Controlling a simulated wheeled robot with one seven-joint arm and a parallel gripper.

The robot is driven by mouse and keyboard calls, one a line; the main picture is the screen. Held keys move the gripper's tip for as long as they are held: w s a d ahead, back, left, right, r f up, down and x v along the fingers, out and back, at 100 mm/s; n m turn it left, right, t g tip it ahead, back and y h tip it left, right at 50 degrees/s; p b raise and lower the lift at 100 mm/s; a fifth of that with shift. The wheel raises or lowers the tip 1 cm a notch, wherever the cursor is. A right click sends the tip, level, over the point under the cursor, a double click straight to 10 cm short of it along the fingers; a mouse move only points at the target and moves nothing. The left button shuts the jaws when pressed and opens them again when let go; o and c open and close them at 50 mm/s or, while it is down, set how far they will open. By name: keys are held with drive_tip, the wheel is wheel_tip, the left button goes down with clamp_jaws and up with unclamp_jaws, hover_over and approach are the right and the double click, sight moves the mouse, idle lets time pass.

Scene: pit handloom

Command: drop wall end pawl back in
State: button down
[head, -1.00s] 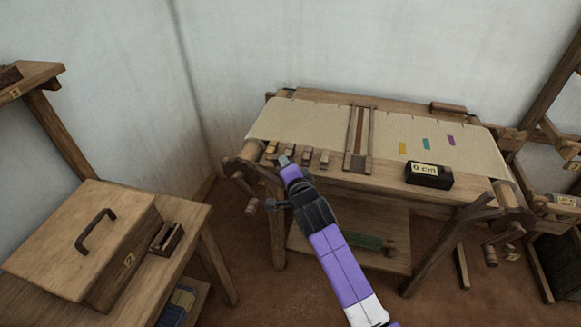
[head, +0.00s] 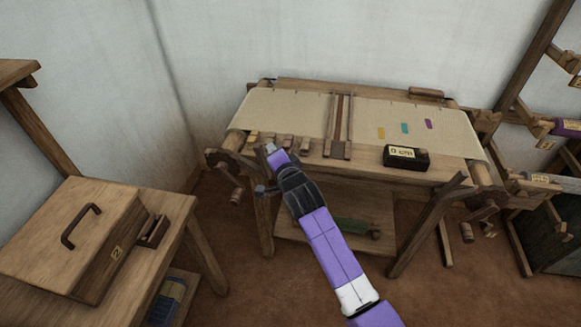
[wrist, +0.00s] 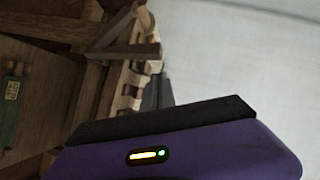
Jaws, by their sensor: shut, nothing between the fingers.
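The handloom (head: 355,165) stands against the back wall with pale cloth stretched over it. At its left, wall-side end are a wooden roller end and a crank handle (head: 236,197). The wall end pawl is too small to tell apart there. My gripper (head: 270,148) is shut and empty, in front of the loom's left front corner, just right of the roller end. In the wrist view, wooden bars and blocks of the loom's end (wrist: 125,52) show beyond my purple wrist housing. The grey fingers are mostly hidden there.
A black box reading "0 cm" (head: 406,157) sits on the loom's front beam. Several small wooden blocks line the beam near my gripper. A table with a lidded wooden box (head: 65,235) stands at the left. Open floor lies at the front right.

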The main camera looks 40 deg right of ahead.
drive_tip(key=b+v, duration=0.1)
drive_tip(key=v, duration=0.9)
drive_tip(key=shift+s+d, duration=0.25)
drive_tip(key=shift+s, duration=0.2)
wheel_tip(320, 180, up, 5)
drive_tip(key=s+a+n+t, duration=0.1)
drive_tip(key=a+n+t, duration=0.15)
drive_tip(key=n, duration=0.35)
drive_tip(key=s+a+f+n+y, duration=0.1)
drive_tip(key=s+a+n, duration=0.3)
drive_tip(key=s, duration=0.8)
drive_tip(key=s+a+f+n+g+y, duration=0.1)
drive_tip(key=s+a+n, duration=0.3)
drive_tip(key=s, duration=0.8)
drive_tip(key=s+a+f+n+g+y, duration=0.1)
drive_tip(key=s+a+n+y, duration=0.2)
drive_tip(key=s, duration=1)
drive_tip(key=shift+a+f+n, duration=0.2)
drive_tip(key=shift+a+n, duration=0.2)
drive_tip(key=shift+a, duration=0.45)
